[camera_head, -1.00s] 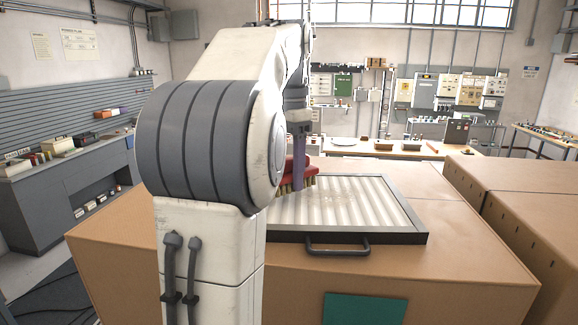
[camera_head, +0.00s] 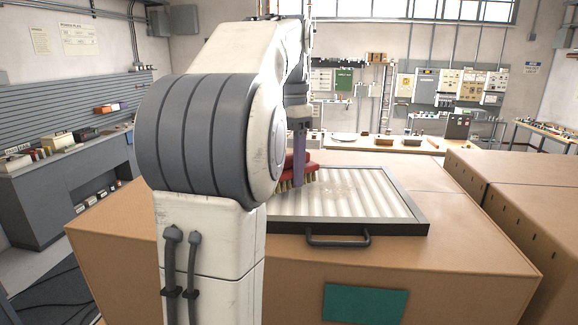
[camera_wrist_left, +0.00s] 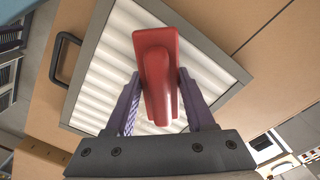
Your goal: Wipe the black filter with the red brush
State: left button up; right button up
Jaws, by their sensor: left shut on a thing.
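The filter has a black frame (camera_head: 400,229) and pale pleats (camera_head: 335,204). It lies flat on a cardboard box, with its handle (camera_head: 338,241) toward me. My left gripper (camera_head: 298,180) is shut on the red brush (camera_head: 312,161), whose tan bristles point down at the left part of the filter. My arm hides the filter's left edge; I cannot tell whether the bristles touch the pleats. In the left wrist view the red brush (camera_wrist_left: 158,75) sits between the two purple fingers, over the filter (camera_wrist_left: 105,62). My right gripper is out of view.
The cardboard box (camera_head: 450,270) under the filter has a teal patch (camera_head: 365,303) on its front. More boxes (camera_head: 520,195) stand close on the right. A workbench (camera_head: 380,146) with small items stands behind, and a grey counter (camera_head: 70,190) on the left.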

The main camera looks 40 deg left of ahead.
aim_at(357, 191)
pick_arm(q)
jog(key=shift+f+b, duration=0.45)
jog(key=shift+f, duration=0.2)
jog(key=shift+d+r, duration=0.1)
jog(key=shift+w+d+r+p, duration=0.15)
jog(key=shift+w+d+p, duration=0.5)
jog(key=shift+w+d, duration=0.6)
jog(key=shift+d, duration=0.2)
jog(key=shift+w+d, duration=0.25)
jog(key=shift+d, duration=0.2)
jog(key=shift+w+d+f, duration=0.25)
jog(key=shift+w+d, duration=0.2)
jog(key=shift+d, duration=0.15)
jog(key=shift+w+d+r, duration=0.1)
jog(key=shift+w+d, duration=0.9)
jog(key=shift+d, duration=0.3)
jog(key=shift+w+d+f, duration=0.2)
jog(key=shift+w+d, duration=0.8)
jog(key=shift+d, duration=0.3)
